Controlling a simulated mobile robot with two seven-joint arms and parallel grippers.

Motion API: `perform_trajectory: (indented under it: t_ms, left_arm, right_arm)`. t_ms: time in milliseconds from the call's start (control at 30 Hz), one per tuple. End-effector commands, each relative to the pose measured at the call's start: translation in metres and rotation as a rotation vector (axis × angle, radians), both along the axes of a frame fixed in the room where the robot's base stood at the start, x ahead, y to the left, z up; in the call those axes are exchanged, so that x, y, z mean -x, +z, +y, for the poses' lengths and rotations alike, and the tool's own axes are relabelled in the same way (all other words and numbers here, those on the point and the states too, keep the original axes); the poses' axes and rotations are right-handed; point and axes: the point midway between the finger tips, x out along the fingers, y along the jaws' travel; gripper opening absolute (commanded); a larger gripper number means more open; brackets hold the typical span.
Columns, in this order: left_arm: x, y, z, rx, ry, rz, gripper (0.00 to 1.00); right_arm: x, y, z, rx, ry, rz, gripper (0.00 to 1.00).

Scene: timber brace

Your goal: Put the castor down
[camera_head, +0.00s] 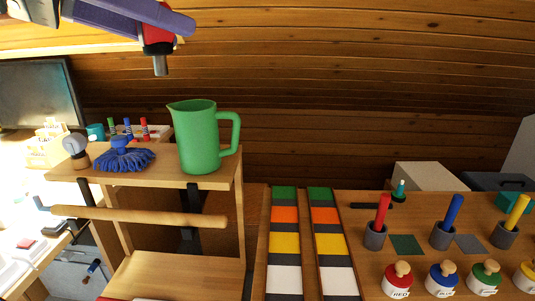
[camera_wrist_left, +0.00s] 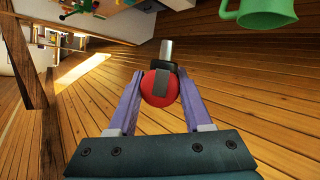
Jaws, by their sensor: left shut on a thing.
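My left gripper (camera_head: 168,28) hangs at the top left of the head view, with purple fingers. It is shut on the castor (camera_head: 160,64), which has a red wheel, a dark fork and a grey metal stem. In the head view the stem points down. In the left wrist view the castor (camera_wrist_left: 160,88) sits between the two fingers (camera_wrist_left: 158,95), one on each side of the red wheel, stem towards the top of the picture. The castor is in the air, touching no surface that I can see. My right gripper is not in view.
Below stands a wooden shelf (camera_head: 180,280) with a green jug (camera_head: 200,138), a blue brush (camera_head: 124,156) and a wooden rail (camera_head: 140,215) across its front. To the right, a table holds coloured strips (camera_head: 285,243), pegs in grey cups (camera_head: 443,236) and labelled knobbed pots (camera_head: 397,281).

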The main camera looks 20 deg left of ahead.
Motion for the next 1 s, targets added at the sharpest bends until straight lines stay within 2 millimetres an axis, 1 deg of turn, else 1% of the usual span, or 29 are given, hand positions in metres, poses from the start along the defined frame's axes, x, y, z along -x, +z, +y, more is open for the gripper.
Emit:
perform_trajectory:
  t_ms: [33, 67, 100, 167, 200, 267, 300, 400, 500, 633, 733, 767, 867, 1000]
  left_arm:
    - [-0.017, -0.013, 0.013, -0.001, 0.062, -0.002, 0.0]
    - [-0.027, -0.016, 0.021, -0.003, 0.103, -0.003, 0.0]
    - [-0.041, -0.02, 0.034, -0.003, 0.162, -0.004, 0.0]
    - [-0.061, -0.025, 0.055, -0.002, 0.258, -0.004, 0.0]
    - [-0.074, -0.027, 0.07, -0.002, 0.324, -0.005, 0.0]
    - [-0.09, -0.029, 0.095, -0.002, 0.425, -0.006, 0.0]
    - [-0.099, -0.029, 0.111, -0.002, 0.488, -0.007, 0.0]
    - [-0.114, -0.026, 0.147, 0.0, 0.63, -0.006, 0.0]
    - [-0.12, -0.021, 0.174, 0.001, 0.73, -0.005, 0.0]
    - [-0.123, -0.018, 0.194, 0.001, 0.802, -0.002, 0.0]
    - [-0.123, -0.027, 0.199, 0.001, 0.821, 0.002, 0.0]
    - [-0.123, -0.033, 0.199, 0.0, 0.823, 0.003, 0.0]
    - [-0.123, -0.06, 0.199, -0.001, 0.824, 0.007, 0.0]
    - [-0.122, -0.103, 0.199, 0.0, 0.822, 0.009, 0.0]
  right_arm:
    - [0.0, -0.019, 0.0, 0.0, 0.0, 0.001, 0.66]
    - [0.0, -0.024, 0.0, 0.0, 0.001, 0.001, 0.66]
    - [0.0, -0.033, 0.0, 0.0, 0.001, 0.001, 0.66]
    - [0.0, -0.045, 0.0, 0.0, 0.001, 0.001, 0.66]
    - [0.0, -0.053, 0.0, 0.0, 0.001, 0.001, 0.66]
    - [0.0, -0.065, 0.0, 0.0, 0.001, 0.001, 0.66]
    - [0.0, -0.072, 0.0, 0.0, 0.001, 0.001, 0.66]
    - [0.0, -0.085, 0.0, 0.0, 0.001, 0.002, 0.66]
    - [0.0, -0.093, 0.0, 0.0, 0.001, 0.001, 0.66]
    - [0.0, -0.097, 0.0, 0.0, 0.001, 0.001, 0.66]
    - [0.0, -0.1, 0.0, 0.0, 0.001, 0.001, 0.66]
    - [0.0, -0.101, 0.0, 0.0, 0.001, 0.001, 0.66]
    - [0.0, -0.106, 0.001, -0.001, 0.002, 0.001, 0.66]
    - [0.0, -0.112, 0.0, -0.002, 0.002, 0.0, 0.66]
